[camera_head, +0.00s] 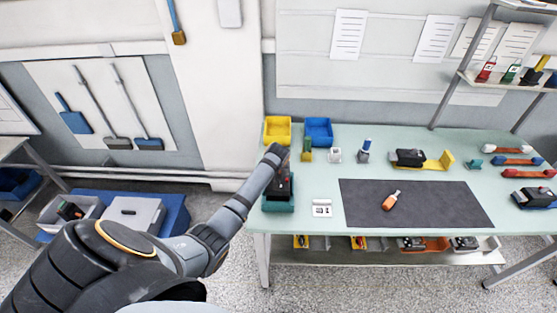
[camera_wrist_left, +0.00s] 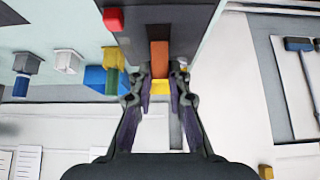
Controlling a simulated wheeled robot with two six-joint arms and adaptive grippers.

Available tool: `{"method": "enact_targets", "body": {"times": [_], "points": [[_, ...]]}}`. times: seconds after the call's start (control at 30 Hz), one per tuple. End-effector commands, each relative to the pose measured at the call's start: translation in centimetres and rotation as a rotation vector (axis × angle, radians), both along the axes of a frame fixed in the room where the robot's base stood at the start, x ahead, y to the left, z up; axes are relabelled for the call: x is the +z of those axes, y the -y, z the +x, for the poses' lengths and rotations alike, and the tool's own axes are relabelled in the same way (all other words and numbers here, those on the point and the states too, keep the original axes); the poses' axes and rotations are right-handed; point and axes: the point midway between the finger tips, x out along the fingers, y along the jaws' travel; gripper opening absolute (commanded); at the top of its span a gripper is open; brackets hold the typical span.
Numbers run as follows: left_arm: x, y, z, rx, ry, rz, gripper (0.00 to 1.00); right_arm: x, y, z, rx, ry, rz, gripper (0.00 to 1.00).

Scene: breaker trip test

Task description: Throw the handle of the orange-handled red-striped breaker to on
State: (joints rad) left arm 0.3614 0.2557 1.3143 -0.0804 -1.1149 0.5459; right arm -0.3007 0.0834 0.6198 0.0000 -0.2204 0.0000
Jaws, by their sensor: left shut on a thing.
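The breaker (camera_head: 284,187) is a dark block in a teal holder (camera_head: 278,207) at the table's left edge; my left arm partly covers it. In the left wrist view its dark face carries an orange handle (camera_wrist_left: 159,54) with a yellow end (camera_wrist_left: 160,88). A red block (camera_wrist_left: 113,19) shows beside the handle. My left gripper (camera_head: 276,153) is at the breaker; in the wrist view its fingers (camera_wrist_left: 160,79) are shut on the handle, one on each side. I cannot make out the red stripe. My right gripper is in neither view.
Yellow (camera_head: 277,130) and blue (camera_head: 318,131) bins stand behind the breaker. A white labelled block (camera_head: 321,209) is to its right. More devices stand along the table's back and right.

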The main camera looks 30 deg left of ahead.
Motion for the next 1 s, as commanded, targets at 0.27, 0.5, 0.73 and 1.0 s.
{"method": "enact_targets", "body": {"times": [0.27, 0.5, 0.73, 1.0], "points": [[-0.11, -0.3, 0.58, -0.001, -0.093, -0.058, 0.0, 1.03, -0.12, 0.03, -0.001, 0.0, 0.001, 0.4], [-0.34, -0.38, 0.69, 0.0, -0.121, -0.075, 0.0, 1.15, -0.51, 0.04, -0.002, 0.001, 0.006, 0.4], [-0.39, -0.37, 0.68, -0.001, -0.123, -0.077, 0.0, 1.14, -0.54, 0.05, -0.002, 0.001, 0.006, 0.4], [-0.38, -0.38, 0.68, 0.0, -0.123, -0.076, 0.34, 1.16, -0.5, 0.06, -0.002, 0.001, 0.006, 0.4]]}}
